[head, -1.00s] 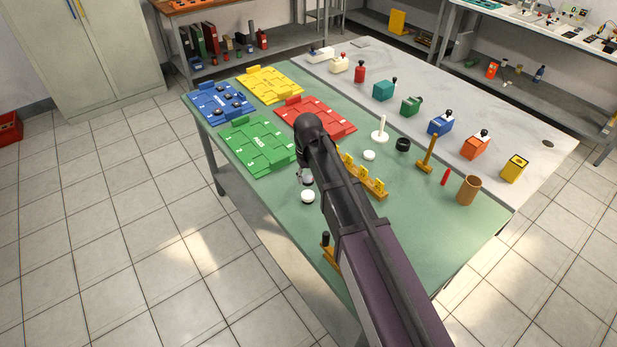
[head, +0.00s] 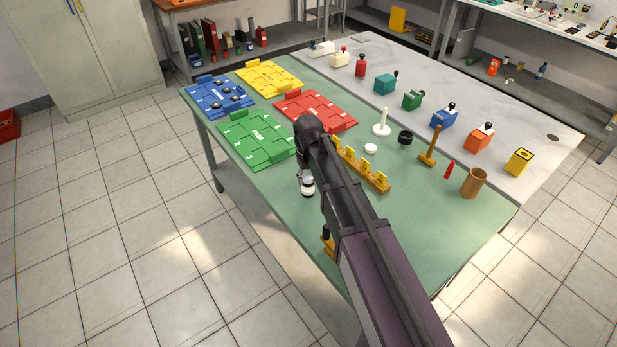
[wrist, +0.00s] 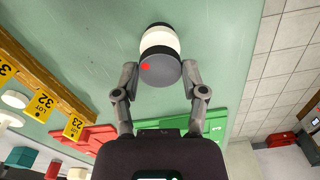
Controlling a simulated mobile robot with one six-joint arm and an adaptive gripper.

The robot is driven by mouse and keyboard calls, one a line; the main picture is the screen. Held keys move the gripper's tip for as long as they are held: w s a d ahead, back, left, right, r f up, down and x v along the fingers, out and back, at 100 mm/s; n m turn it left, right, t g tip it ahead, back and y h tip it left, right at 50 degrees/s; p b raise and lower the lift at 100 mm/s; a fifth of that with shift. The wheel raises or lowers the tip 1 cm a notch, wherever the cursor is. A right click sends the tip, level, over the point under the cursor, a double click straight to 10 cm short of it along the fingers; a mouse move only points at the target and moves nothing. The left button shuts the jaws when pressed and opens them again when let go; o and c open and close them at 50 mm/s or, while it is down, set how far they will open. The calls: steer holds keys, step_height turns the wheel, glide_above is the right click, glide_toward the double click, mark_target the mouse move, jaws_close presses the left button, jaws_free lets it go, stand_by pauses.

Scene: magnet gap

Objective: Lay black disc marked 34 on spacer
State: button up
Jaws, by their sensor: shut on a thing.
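My gripper (wrist: 160,67) is shut on a black disc (wrist: 161,72) with a red mark on its upper face; no number can be read on it. In the wrist view the white spacer (wrist: 160,42) lies directly beyond the held disc, lined up with it. A dark piece (wrist: 158,27) shows on the spacer's far side. Whether the held disc touches the spacer cannot be told. In the head view the white spacer (head: 307,191) stands on the green table top under my gripper (head: 306,179), and my arm hides part of the area.
A yellow rack with lot tags (head: 362,171) stands right of my gripper. Blue (head: 219,99), yellow (head: 268,82), red (head: 315,110) and green (head: 257,140) trays lie farther back. A white disc (head: 370,148), black ring (head: 405,137) and brown cup (head: 474,182) stand to the right.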

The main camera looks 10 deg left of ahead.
steer(key=shift+f+b, duration=0.65)
steer(key=shift+f, duration=0.2)
steer(key=shift+f, duration=0.2)
stand_by(0.8)
steer(key=o, duration=1.1)
steer(key=shift+o, duration=0.2)
steer(key=c, duration=0.5)
steer(key=shift+r, duration=0.15)
steer(key=shift+r+p, duration=2.1)
